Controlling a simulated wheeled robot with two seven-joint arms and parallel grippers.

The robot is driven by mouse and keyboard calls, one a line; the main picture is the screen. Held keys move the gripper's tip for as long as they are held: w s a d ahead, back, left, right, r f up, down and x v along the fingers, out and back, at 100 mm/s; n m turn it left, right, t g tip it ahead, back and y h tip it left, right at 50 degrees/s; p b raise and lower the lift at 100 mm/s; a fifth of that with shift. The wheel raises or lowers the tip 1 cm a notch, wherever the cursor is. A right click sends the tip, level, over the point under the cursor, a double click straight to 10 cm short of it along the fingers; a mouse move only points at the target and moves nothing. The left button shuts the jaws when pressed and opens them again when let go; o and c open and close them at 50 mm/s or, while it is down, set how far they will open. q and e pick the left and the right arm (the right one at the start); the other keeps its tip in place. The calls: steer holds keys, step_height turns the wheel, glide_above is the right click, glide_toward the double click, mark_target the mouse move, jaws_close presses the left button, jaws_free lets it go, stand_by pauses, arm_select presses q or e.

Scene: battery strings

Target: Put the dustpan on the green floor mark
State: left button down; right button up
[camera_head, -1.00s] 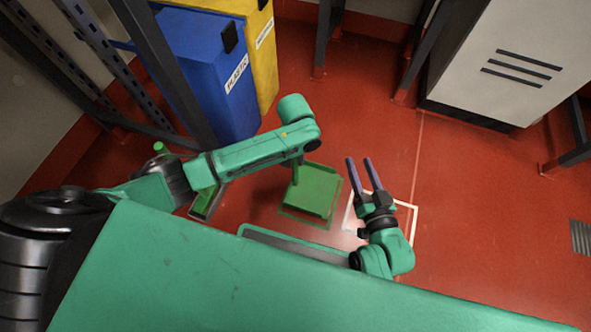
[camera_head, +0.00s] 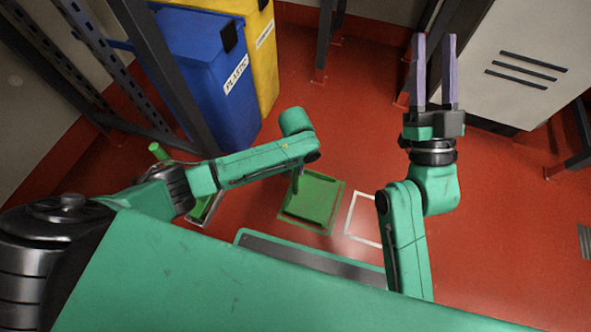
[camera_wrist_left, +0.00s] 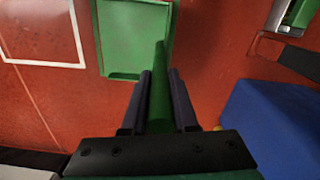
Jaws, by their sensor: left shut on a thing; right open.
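The green dustpan (camera_head: 312,197) lies within the green floor mark (camera_head: 303,228), whose outline shows around it in the head view. Whether it rests fully on the floor I cannot tell. In the left wrist view the pan (camera_wrist_left: 136,38) points away from me inside the green outline, and its upright handle (camera_wrist_left: 160,95) stands between my fingers. My left gripper (camera_wrist_left: 160,74) is shut on that handle; in the head view my own arm mostly hides it. My right gripper (camera_head: 434,42) is open and empty, raised well right of the dustpan, its fingers toward the back.
A white square floor mark (camera_head: 351,217) lies just right of the green one. A blue plastic bin (camera_head: 215,80) and a yellow bin (camera_head: 262,60) stand behind left. A grey cabinet (camera_head: 500,80) stands at the back right. Red floor is open between.

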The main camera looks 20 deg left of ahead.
arm_select(q)
steer(key=shift+f, duration=0.35)
arm_select(e)
steer(key=shift+n+t+y, duration=0.3)
steer(key=shift+t, duration=0.5)
steer(key=r, duration=0.1)
steer(key=s+r, duration=0.1)
steer(key=r, duration=0.2)
steer(key=shift+s+d+r, duration=0.2)
steer(key=shift+d+r, duration=0.1)
steer(key=shift+d, duration=0.1)
arm_select(q)
steer(key=c, duration=0.7)
jaws_free()
steer(key=shift+f, duration=0.15)
arm_select(e)
steer(key=shift+f, duration=0.1)
arm_select(q)
steer(key=shift+r, duration=0.2)
